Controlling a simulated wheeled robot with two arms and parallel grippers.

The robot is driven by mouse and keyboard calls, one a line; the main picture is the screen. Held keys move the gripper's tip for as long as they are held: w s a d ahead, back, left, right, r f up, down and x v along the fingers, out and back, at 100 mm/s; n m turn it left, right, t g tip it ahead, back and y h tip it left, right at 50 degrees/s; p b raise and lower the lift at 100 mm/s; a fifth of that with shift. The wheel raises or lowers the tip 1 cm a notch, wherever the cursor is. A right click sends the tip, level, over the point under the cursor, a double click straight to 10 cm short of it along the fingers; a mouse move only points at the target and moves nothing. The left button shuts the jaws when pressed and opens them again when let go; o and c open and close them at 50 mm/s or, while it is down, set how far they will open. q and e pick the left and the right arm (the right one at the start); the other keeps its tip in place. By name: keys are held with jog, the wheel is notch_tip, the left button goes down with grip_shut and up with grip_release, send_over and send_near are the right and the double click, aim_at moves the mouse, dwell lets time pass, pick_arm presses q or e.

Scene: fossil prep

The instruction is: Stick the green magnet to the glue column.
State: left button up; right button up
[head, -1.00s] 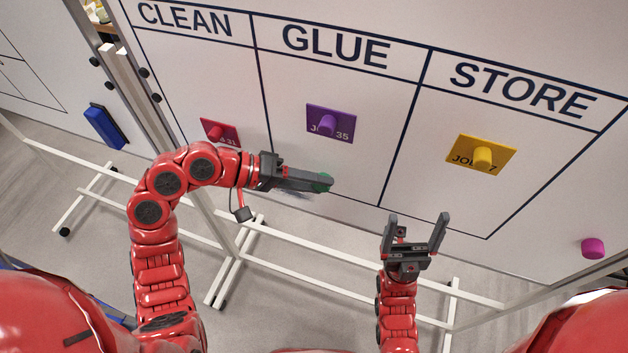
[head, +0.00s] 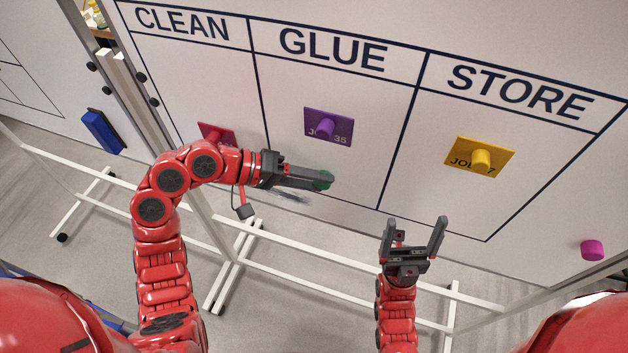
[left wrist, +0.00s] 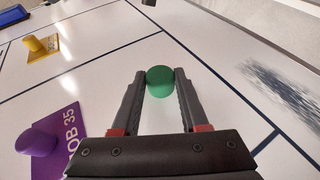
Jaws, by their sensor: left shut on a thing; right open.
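The green magnet (left wrist: 160,80) is held between the fingertips of my left gripper (head: 322,181). In the head view a little of the green magnet (head: 327,177) shows at the fingertips, mostly hidden by the fingers. My left gripper is in front of the lower part of the glue column (head: 380,110), below the purple card; I cannot tell whether the magnet touches the board. The whiteboard's columns are headed CLEAN, GLUE and STORE. My right gripper (head: 414,240) is open and empty, below the store column.
A purple card with a purple magnet (head: 325,128) is in the glue column. A red card (head: 217,134) is in the clean column and a yellow card with magnet (head: 481,158) in the store column. A magenta magnet (head: 593,250) sits at the board's lower right.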

pick_arm(q)
jog(key=o, duration=1)
jog(key=s+p, duration=0.1)
jog(key=s, duration=0.1)
jog(key=s+a+p, duration=0.1)
jog(key=s+p, duration=0.1)
jog(key=s+a+p, duration=0.1)
jog(key=s, duration=0.1)
jog(key=shift+s+a, duration=0.1)
jog(key=shift+s, duration=0.25)
jog(key=shift+s, duration=0.1)
